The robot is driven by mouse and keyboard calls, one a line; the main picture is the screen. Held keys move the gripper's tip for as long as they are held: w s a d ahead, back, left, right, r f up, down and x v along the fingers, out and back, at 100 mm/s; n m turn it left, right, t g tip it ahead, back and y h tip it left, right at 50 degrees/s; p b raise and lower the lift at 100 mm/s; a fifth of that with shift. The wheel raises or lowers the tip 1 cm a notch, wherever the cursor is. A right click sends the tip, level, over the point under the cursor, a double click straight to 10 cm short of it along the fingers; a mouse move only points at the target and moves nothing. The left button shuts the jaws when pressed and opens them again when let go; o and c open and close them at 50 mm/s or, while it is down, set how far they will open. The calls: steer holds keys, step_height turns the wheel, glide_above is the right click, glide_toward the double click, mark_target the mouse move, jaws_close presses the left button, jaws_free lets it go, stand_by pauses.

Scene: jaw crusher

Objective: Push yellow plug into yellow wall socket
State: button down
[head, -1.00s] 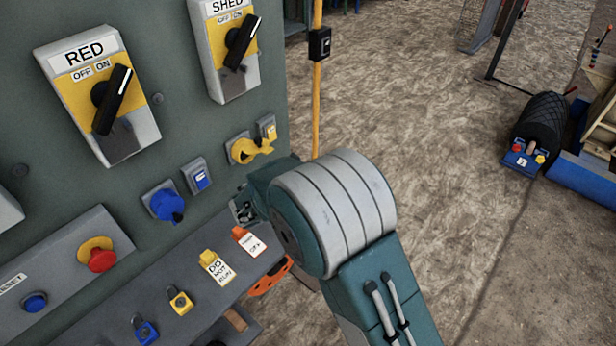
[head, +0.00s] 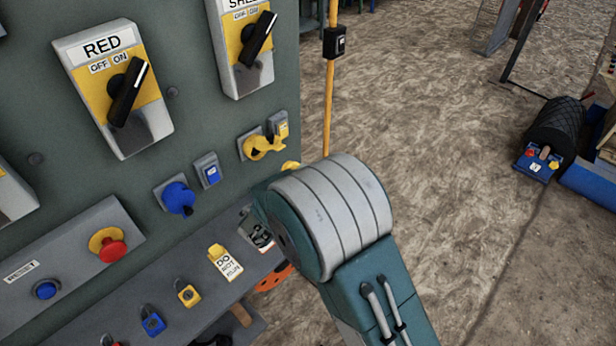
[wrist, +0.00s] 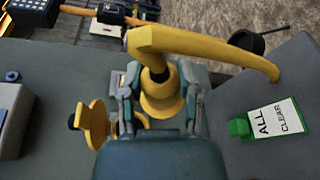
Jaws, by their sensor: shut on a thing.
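The yellow plug (wrist: 160,92) is between my gripper's fingers (wrist: 160,108) in the wrist view, with a thick yellow cable (wrist: 205,42) curving up and right. My gripper is shut on it. The yellow wall socket (head: 262,147) is on the green panel, up and left of my wrist in the head view. It also appears in the wrist view (wrist: 96,125), left of the plug, and the plug looks apart from it. In the head view my wrist hides the fingers and most of the plug; a small yellow piece (head: 290,166) shows above it.
A blue socket (head: 178,198) and a small blue-labelled box (head: 207,170) sit left of the yellow socket. A ledge below holds padlocks (head: 188,293) and a tag (head: 225,262). An ALL CLEAR tag (wrist: 273,118) is right of my gripper in the wrist view. A yellow pole (head: 329,110) stands nearby.

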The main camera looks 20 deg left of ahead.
steer(key=a+m+t+y, duration=0.1)
steer(key=s+a+m+y, duration=0.1)
steer(key=shift+a+r+m+t, duration=0.1)
steer(key=shift+m+t, duration=0.2)
steer(key=shift+t, duration=0.1)
steer(key=shift+w+a, duration=0.1)
steer(key=shift+w+a, duration=0.35)
steer(key=shift+a, duration=0.5)
steer(key=shift+w+a, duration=0.35)
steer(key=shift+a, duration=0.5)
steer(key=shift+w+a, duration=0.35)
steer(key=shift+a, duration=0.5)
steer(key=shift+w+a, duration=0.35)
steer(key=shift+a, duration=0.55)
steer(key=shift+c, duration=1.2)
jaws_free()
steer(key=shift+r, duration=0.1)
steer(key=shift+s+d, duration=0.55)
steer(key=shift+d, duration=0.8)
steer(key=shift+s+d, duration=0.6)
steer(key=shift+d, duration=0.8)
steer(key=shift+s+d, duration=0.55)
steer(key=shift+d, duration=0.8)
